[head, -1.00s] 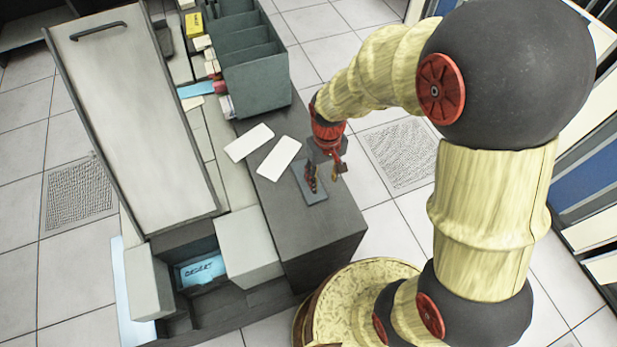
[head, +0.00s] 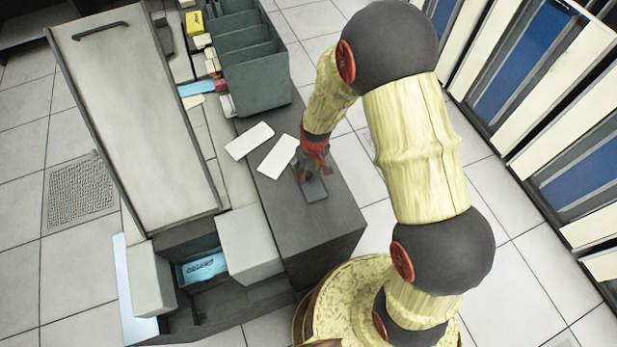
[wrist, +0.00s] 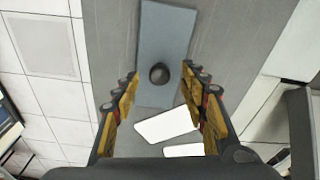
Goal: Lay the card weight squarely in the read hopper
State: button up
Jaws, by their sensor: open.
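The card weight, a flat blue-grey plate (head: 315,190) with a round dark knob, lies on the dark grey worktop. In the wrist view the plate (wrist: 165,30) runs away from me, and its knob (wrist: 159,73) shows between my open fingers. My gripper (head: 311,172) is over the weight and hides part of it in the head view. In the wrist view my gripper (wrist: 160,76) has a finger on each side of the knob, with gaps visible. What looks like the read hopper (head: 203,268), a recess between two pale grey blocks, holds a blue lettered card.
Two white cards (head: 249,141) (head: 278,157) lie beside the weight. A green-grey divided bin (head: 260,90) stands behind them. A large tilted grey panel (head: 140,115) rises at the left. The worktop's front end (head: 320,235) is clear.

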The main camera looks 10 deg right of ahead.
jog(key=shift+w+f, duration=0.2)
jog(key=shift+f, duration=0.55)
grip_shut()
dwell(0.8)
